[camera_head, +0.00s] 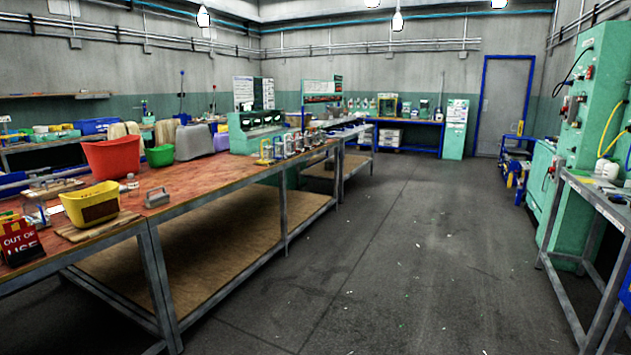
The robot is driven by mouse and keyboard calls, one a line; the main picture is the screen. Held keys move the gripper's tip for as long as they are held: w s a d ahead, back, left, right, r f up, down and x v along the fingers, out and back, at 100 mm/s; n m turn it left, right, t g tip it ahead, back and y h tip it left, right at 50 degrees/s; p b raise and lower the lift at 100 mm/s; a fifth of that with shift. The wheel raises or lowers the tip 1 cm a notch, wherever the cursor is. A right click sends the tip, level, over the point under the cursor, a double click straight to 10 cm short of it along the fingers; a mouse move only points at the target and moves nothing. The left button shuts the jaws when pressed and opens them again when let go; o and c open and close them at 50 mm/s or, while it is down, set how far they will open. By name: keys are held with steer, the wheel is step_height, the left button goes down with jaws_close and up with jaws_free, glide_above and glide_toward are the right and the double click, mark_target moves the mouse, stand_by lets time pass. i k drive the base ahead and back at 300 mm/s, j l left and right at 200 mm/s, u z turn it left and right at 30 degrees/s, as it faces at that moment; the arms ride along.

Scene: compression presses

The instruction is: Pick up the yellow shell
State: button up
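Two yellow things stand on the long red-brown workbench (215,185) at left, and I cannot tell for sure which one is called the shell. A small yellow piece with an upright frame (265,152) stands near the bench's front edge, at the near end of a row of similar small pieces. A larger open yellow tub (91,205) with a dark front patch sits on a board near the bench's left end. Both are well ahead of me. My gripper is not in view.
A red tub (111,158), green bowl (160,156) and grey metal block (157,197) share the bench. A red "out of use" sign (20,241) is at far left. The floor (400,240) is open in the middle. Green machinery (592,130) and a metal table (590,190) stand right.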

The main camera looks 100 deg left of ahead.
mark_target(84, 212)
steer(key=l+u, duration=0.1)
steer(key=u, duration=3.9)
steer(key=i+l+z, duration=0.1)
steer(key=i, duration=0.2)
steer(key=i+l, duration=0.2)
steer(key=i, duration=0.15)
steer(key=i+l+z, duration=0.1)
steer(key=i, duration=0.6)
